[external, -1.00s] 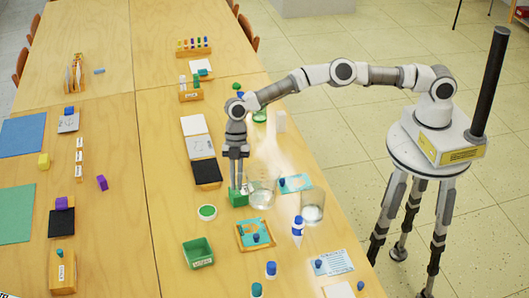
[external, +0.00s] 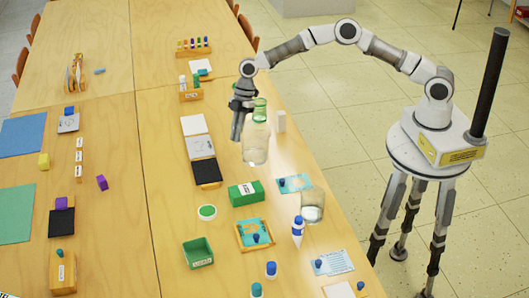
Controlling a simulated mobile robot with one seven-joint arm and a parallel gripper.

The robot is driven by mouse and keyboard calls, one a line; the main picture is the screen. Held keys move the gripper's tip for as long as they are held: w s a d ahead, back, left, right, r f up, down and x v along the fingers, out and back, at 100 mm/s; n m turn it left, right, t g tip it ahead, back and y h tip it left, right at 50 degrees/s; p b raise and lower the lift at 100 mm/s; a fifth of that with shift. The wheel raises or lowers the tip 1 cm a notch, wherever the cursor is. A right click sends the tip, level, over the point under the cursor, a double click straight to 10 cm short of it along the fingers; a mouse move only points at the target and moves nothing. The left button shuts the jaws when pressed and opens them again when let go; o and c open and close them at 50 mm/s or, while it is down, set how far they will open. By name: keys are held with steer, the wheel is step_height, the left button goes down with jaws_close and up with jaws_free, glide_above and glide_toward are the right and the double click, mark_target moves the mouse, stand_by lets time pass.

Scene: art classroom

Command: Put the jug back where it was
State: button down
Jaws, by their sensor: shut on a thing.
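A clear glass jug (external: 256,146) is at my gripper (external: 238,136), just right of its fingers, on the table's right-hand side. My gripper points down and is shut on the jug; the exact grip is hard to see. The jug looks upright and seems to be held above the table. A green round thing (external: 260,104) shows at or behind its top, and I cannot tell its shape through the glass. A second clear glass vessel (external: 312,207) stands nearer the right edge.
A green box (external: 245,192) lies in front of the jug, beside a blue card (external: 294,183). A black pad (external: 206,172) is to the left and a white block (external: 280,121) to the right. A white-and-blue bottle (external: 297,230) and green tray (external: 198,252) stand nearer the camera.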

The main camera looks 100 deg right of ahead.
steer(key=s+d+r+m+t+h, duration=0.2)
steer(key=s+d+m, duration=0.6)
steer(key=s+d, duration=1.2)
steer(key=shift+g+h, duration=0.3)
steer(key=shift+h, duration=0.2)
steer(key=shift+w+a+f+b, duration=0.1)
steer(key=shift+w+a+f, duration=0.85)
steer(key=shift+w+f, duration=0.8)
steer(key=shift+w+a+f+b, duration=0.1)
steer(key=shift+w+a+f, duration=0.9)
steer(key=shift+w+f, duration=0.75)
steer(key=shift+w+a+f+b, duration=0.1)
steer(key=shift+w+a+f, duration=1.1)
steer(key=shift+f, duration=0.9)
steer(key=shift+w+d, duration=0.2)
steer(key=shift+d, duration=0.05)
steer(key=shift+f, duration=0.2)
steer(key=c, duration=0.9)
jaws_free()
